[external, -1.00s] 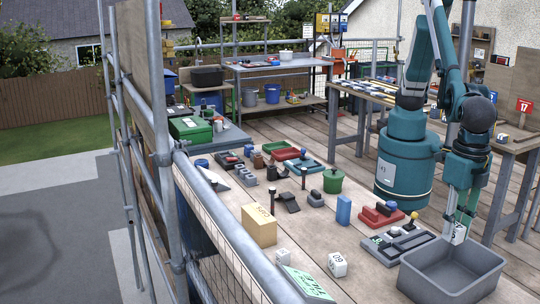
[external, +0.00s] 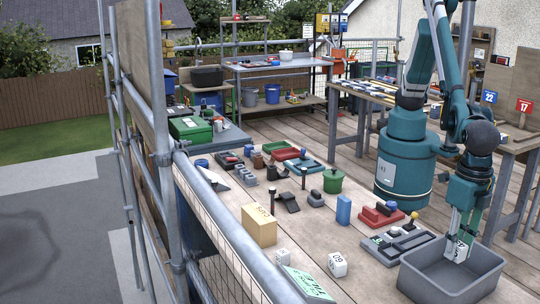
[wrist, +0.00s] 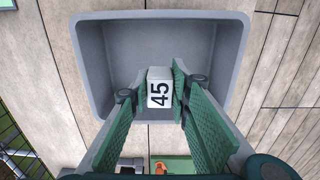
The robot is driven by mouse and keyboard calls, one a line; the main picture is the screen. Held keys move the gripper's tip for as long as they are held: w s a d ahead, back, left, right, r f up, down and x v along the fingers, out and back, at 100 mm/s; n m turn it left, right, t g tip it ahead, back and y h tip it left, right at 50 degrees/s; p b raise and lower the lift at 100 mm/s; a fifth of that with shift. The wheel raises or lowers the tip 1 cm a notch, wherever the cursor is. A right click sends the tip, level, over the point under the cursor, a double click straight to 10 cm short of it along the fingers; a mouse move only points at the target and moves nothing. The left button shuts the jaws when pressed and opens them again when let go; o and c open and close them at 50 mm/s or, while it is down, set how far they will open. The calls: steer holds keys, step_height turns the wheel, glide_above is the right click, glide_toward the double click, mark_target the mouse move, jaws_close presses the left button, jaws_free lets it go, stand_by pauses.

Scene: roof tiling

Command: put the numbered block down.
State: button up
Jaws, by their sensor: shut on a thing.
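The numbered block is white with a black 45 on its top face (wrist: 159,93) in the wrist view. My gripper (wrist: 158,97) is shut on it, one green finger on each side. In the external view my gripper (external: 459,238) points down inside the opening of the grey bin (external: 440,283), with the white block (external: 456,250) between its fingers, partly hidden by them. In the wrist view the block shows over the near part of the bin's (wrist: 90,60) interior. I cannot tell whether it touches the floor of the bin.
Other white numbered blocks (external: 337,265) stand on the bench further left, near a green card (external: 305,284). The bin shows no other contents.

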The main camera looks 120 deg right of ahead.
glide_above(445, 286)
steer(key=shift+f, duration=3)
steer(key=shift+f+b, duration=0.35)
steer(key=shift+f, duration=1.5)
steer(key=shift+f, duration=0.15)
steer(key=o, duration=0.9)
steer(key=shift+r, duration=0.2)
step_height(445, 286, up, 12)
steer(key=shift+p, duration=0.4)
